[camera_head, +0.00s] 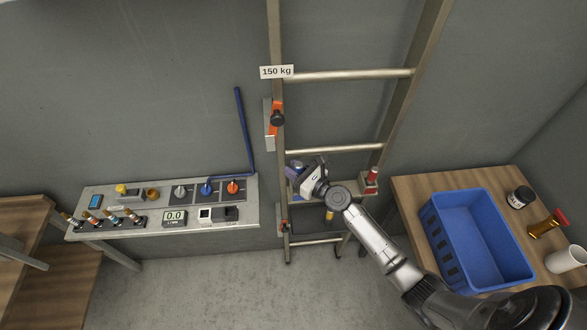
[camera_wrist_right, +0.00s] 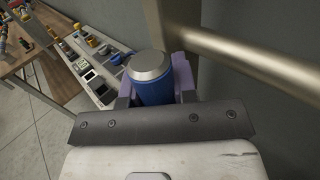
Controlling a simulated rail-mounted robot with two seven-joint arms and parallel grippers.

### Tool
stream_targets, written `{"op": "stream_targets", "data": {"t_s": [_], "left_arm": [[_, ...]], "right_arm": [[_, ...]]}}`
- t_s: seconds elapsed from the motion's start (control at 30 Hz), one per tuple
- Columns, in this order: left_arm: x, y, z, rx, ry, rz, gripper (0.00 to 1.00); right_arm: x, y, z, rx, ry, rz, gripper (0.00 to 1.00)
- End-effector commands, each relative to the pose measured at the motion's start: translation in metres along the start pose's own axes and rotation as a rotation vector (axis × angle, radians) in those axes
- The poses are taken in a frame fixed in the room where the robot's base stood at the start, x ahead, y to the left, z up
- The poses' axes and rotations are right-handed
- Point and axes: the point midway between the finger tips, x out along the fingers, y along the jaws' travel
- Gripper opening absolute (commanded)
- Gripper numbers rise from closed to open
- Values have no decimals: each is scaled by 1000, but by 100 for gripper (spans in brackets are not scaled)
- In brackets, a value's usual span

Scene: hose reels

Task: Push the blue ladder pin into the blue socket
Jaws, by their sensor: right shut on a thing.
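My right gripper (camera_head: 296,173) is at the ladder's left rail, between two rungs. In the right wrist view my right gripper (camera_wrist_right: 155,95) is shut on the blue ladder pin (camera_wrist_right: 155,88), a blue cylinder with a silver cap facing the camera. The pin's far end is hidden, so I cannot tell whether it touches or enters anything. The ladder (camera_head: 345,75) stands against the grey wall, and a rung (camera_wrist_right: 245,60) passes close to the right of the pin in the wrist view. I cannot make out the blue socket; the gripper covers that part of the rail. My left gripper is not in view.
An orange bracket with a dark knob (camera_head: 277,118) sits higher on the left rail. A red piece (camera_head: 372,177) is at the right rail. A control panel bench (camera_head: 160,210) stands left, and a table with a blue crate (camera_head: 440,240) stands right.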

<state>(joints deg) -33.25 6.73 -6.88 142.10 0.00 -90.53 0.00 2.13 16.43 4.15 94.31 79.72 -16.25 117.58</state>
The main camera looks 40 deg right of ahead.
Motion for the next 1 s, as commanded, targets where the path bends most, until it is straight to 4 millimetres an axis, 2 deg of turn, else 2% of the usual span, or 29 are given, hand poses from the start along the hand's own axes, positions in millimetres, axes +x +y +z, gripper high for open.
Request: {"op": "stream_targets", "data": {"t_s": [1.0], "left_arm": [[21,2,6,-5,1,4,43]], "right_arm": [[0,0,-24,0,-1,0,0]]}}
